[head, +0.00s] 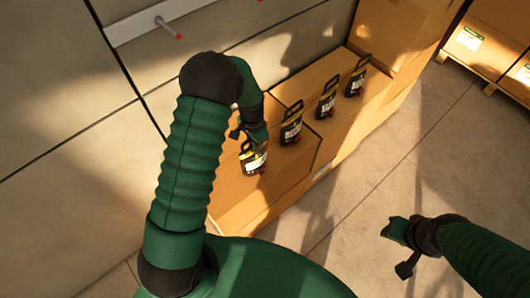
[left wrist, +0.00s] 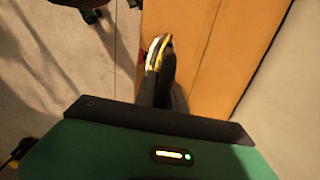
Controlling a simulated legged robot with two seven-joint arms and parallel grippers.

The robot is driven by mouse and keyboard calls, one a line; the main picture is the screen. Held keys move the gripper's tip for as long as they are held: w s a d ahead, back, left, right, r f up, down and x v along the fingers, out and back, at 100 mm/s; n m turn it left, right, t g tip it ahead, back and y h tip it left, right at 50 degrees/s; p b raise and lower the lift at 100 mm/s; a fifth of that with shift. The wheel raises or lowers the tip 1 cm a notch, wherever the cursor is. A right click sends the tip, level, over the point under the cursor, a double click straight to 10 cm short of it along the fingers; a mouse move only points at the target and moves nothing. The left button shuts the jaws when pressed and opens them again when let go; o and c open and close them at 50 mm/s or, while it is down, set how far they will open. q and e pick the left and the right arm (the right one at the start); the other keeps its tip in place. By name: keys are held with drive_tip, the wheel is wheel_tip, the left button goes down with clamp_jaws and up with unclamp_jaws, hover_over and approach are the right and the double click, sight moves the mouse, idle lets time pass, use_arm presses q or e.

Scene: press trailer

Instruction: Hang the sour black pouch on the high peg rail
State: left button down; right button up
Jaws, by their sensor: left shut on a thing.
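A black pouch (head: 253,162) with a yellow top band and a pale label hangs from my left gripper (head: 249,143), which is shut on its top. Its print is too small to read, so I cannot tell its flavour. In the left wrist view the pouch (left wrist: 155,52) shows edge-on between the dark fingers, in front of the cardboard. The white peg rail (head: 150,20) runs along the wall at the top left, with a red-tipped peg (head: 168,27) sticking out. My right gripper (head: 402,242) is empty over the floor, away from the boxes; its finger gap is unclear.
Three similar black pouches (head: 291,125) (head: 327,102) (head: 357,77) stand in a row on the cardboard boxes (head: 345,125) against the wall. More boxes (head: 470,45) on pallets are at the top right. The floor (head: 370,190) between is clear.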

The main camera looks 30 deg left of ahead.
use_arm(q)
drive_tip(key=a+f+p, duration=0.1)
drive_tip(key=w+a+f+p, duration=0.1)
drive_tip(key=a+f, duration=0.1)
drive_tip(key=shift+w+f, duration=0.2)
idle(0.6)
drive_tip(key=c, duration=1.4)
unclamp_jaws()
drive_tip(key=shift+s, duration=0.1)
